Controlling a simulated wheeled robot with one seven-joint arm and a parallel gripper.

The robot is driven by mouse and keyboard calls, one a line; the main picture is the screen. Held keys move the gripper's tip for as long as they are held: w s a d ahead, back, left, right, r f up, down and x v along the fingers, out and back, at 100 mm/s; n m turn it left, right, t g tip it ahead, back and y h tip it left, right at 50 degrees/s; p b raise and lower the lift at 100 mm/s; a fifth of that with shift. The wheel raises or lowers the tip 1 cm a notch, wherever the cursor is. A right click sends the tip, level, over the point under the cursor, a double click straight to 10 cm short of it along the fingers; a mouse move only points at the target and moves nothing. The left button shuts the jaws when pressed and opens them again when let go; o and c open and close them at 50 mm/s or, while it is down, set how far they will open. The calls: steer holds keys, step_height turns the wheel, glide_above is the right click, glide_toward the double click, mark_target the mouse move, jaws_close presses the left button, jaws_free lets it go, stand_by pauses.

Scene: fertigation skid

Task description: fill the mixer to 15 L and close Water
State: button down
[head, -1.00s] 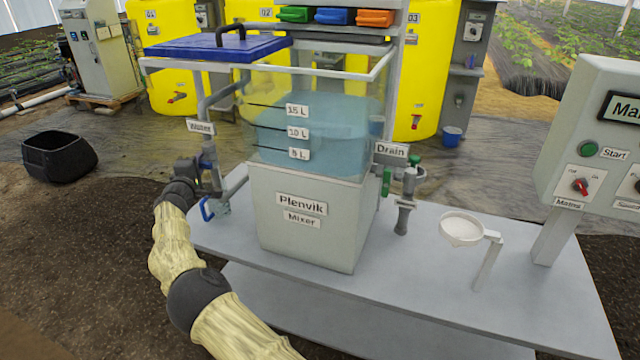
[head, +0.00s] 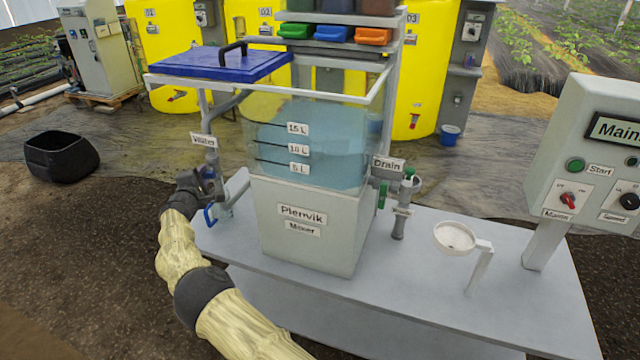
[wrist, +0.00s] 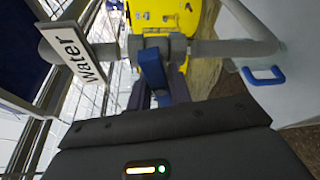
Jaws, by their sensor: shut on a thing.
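The clear Plenvik mixer tank (head: 268,160) holds blue water (head: 345,155). Its surface shows near the 15 L mark (head: 298,129); the exact level is hard to tell through the wall. The Water label (head: 203,140) hangs on the pipe left of the tank and also shows in the wrist view (wrist: 72,54). My gripper (head: 207,182) is at the Water valve below this label. In the wrist view my gripper (wrist: 160,92) is shut on the blue valve handle (wrist: 152,68), which lies across the grey pipe (wrist: 215,49). The Drain valve (head: 406,190) is at the tank's right.
The bench (head: 385,285) has free room in front of the tank. A white funnel cup (head: 456,237) stands on a bracket at the right, near the Mains panel (head: 590,160). The blue lid (head: 215,65) is at the tank's upper left. A black tub (head: 60,158) sits on the ground.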

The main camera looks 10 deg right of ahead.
steer(key=shift+d+r+n+g+p, duration=0.15)
steer(key=shift+n+g+p, duration=0.35)
steer(key=shift+n+p, duration=1.6)
steer(key=shift+f+m+h+p, duration=0.25)
steer(key=shift+m+h+p, duration=0.05)
steer(key=shift+p, duration=0.5)
steer(key=shift+f, duration=0.2)
stand_by(4.9)
